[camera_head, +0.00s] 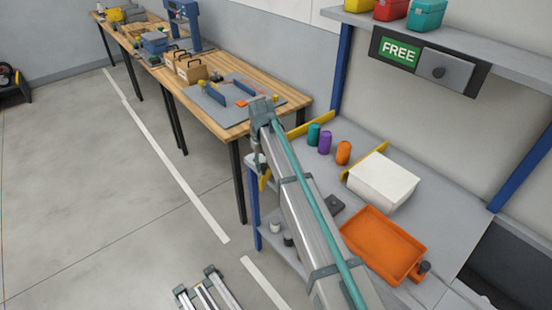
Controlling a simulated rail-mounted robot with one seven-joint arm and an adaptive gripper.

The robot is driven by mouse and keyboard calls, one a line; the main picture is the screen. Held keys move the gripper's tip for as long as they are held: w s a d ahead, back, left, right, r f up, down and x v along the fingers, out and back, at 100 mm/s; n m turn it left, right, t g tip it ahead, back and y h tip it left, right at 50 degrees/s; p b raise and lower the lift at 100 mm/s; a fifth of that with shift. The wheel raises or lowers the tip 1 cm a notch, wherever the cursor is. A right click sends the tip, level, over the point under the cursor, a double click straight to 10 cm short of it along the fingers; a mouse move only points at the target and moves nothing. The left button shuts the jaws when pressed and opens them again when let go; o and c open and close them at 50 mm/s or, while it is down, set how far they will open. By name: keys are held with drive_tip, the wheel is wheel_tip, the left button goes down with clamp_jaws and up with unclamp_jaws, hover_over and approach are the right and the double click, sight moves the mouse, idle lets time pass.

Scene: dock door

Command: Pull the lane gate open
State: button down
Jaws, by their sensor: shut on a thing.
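My arm reaches across the grey bench, and my gripper (256,166) hangs at the bench's left edge. It is shut at a yellow part (265,181), which I take to be the lane gate; the arm hides much of it, and the exact grip is too small to see. Two yellow rails show on the bench, one behind the arm (311,125) and one to the right (366,160). Between them stand a teal cylinder (314,135), a purple cylinder (325,143) and an orange cylinder (343,153), upright in a row.
A white box (382,181) and an orange tray (384,243) sit on the bench to the right of my arm. A wooden workbench (225,128) with tools stands behind left. A shelf with a FREE sign (398,52) hangs above.

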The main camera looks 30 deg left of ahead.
drive_tip(key=shift+a, duration=0.25)
drive_tip(key=c, duration=0.8)
unclamp_jaws()
drive_tip(key=shift+c, duration=0.2)
drive_tip(key=shift+r, duration=0.15)
wheel_tip(320, 180, up, 12)
drive_tip(key=shift+c, duration=0.4)
